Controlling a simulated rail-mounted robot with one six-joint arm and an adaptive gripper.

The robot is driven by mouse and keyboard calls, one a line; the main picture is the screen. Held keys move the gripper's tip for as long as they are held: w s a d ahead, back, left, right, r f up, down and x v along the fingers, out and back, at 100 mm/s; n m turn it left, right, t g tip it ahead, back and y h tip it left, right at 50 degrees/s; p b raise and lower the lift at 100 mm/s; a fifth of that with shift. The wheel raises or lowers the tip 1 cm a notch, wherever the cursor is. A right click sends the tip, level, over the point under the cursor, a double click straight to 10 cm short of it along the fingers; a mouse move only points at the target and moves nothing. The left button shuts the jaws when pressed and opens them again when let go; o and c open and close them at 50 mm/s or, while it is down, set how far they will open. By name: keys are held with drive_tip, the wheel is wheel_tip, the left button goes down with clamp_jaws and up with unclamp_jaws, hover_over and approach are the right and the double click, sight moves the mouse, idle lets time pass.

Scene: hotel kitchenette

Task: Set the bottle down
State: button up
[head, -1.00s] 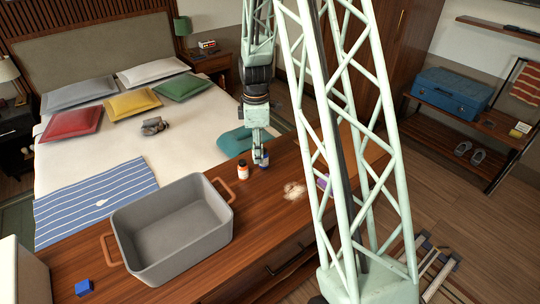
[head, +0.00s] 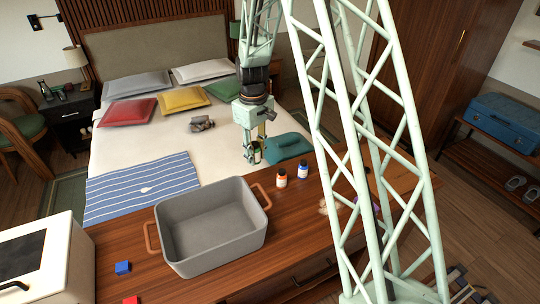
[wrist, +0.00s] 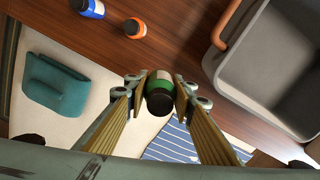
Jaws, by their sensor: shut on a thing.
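My gripper (wrist: 160,92) is shut on a small bottle with a green label and a black cap (wrist: 160,84), which sits between the fingertips. In the head view my gripper (head: 253,156) hangs near the back edge of the wooden counter (head: 325,240), left of two bottles. The held bottle is mostly hidden by the fingers there. An orange bottle (head: 282,178) and a blue bottle (head: 303,170) stand upright on the counter; they also show at the top left of the wrist view. How high the held bottle is above the surface cannot be told.
A grey bin (head: 205,205) with brown handles stands on the counter left of the bottles. The bed (head: 220,148) lies behind, with a teal cloth item (head: 287,146).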

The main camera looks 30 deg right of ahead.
drive_tip(key=w+a+r+m+p, duration=0.1)
drive_tip(key=a+m, duration=0.1)
drive_tip(key=a, duration=0.3)
drive_tip(key=w+a+r+m, duration=0.1)
drive_tip(key=w+a+m, duration=0.1)
drive_tip(key=a, duration=0.3)
drive_tip(key=shift+a+r+p, duration=0.25)
drive_tip(key=shift+r+p, duration=0.15)
drive_tip(key=shift+a, duration=0.15)
